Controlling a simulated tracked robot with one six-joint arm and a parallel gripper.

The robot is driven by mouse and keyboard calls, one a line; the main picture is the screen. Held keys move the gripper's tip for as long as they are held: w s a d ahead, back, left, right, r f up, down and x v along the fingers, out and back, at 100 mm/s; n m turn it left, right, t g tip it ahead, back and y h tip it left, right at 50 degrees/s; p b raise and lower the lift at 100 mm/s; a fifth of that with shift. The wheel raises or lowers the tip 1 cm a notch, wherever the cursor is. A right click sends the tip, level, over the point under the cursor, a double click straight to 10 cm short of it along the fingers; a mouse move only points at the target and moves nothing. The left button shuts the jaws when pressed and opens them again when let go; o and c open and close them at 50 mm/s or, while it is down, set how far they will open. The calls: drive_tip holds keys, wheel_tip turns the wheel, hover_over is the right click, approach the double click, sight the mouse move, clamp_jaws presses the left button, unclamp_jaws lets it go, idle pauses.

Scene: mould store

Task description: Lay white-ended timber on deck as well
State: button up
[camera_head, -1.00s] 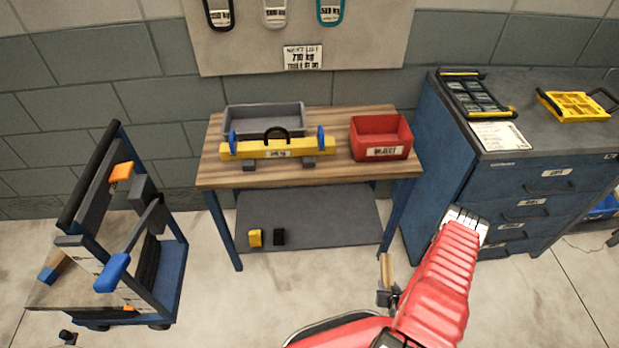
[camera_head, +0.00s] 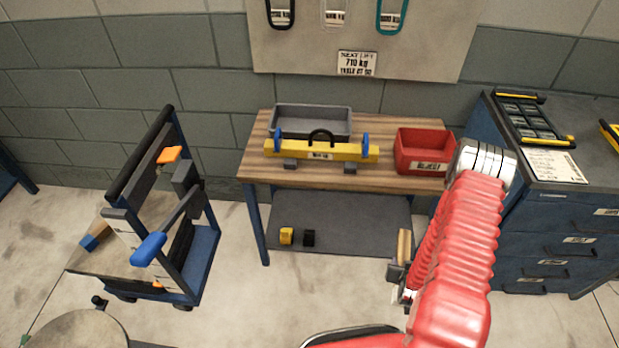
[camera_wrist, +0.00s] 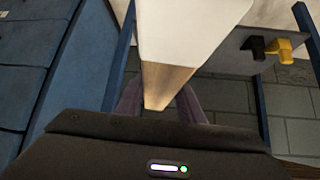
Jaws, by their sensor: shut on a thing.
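My gripper (camera_head: 402,278) is shut on the white-ended timber (camera_head: 404,246) and holds it in the air in front of the bench. In the wrist view the timber (camera_wrist: 170,84) stands between my fingers (camera_wrist: 160,104), its bare wood near the jaws and its broad white end pointing away. The trolley's low deck (camera_head: 118,260) is at the left, well apart from my gripper. A blue-ended timber (camera_head: 95,238) lies on the deck's left part.
The trolley's upright frame, with a blue handle (camera_head: 148,249), stands over the deck's right side. The bench (camera_head: 385,184) holds a yellow lifting beam (camera_head: 350,152), a grey tray (camera_head: 312,122) and a red bin (camera_head: 422,150). A blue cabinet (camera_head: 550,245) stands right. A round top (camera_head: 75,335) shows bottom left.

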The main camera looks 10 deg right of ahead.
drive_tip(key=w+a+r+n+y, duration=0.1)
drive_tip(key=w+a+r, duration=0.2)
drive_tip(key=a+r, duration=0.5)
drive_tip(key=w+a+r+n+y, duration=0.1)
drive_tip(key=w+a+r+n, duration=0.1)
drive_tip(key=a+r, duration=0.5)
drive_tip(key=w+a+r+n+y, duration=0.1)
drive_tip(key=w+a+r, duration=0.3)
drive_tip(key=a+r, duration=0.4)
wheel_tip(320, 180, up, 4)
drive_tip(key=shift+w+a+r+t, duration=0.15)
drive_tip(key=shift+w+a+t, duration=0.15)
drive_tip(key=shift+w, duration=0.1)
drive_tip(key=shift+s, duration=0.1)
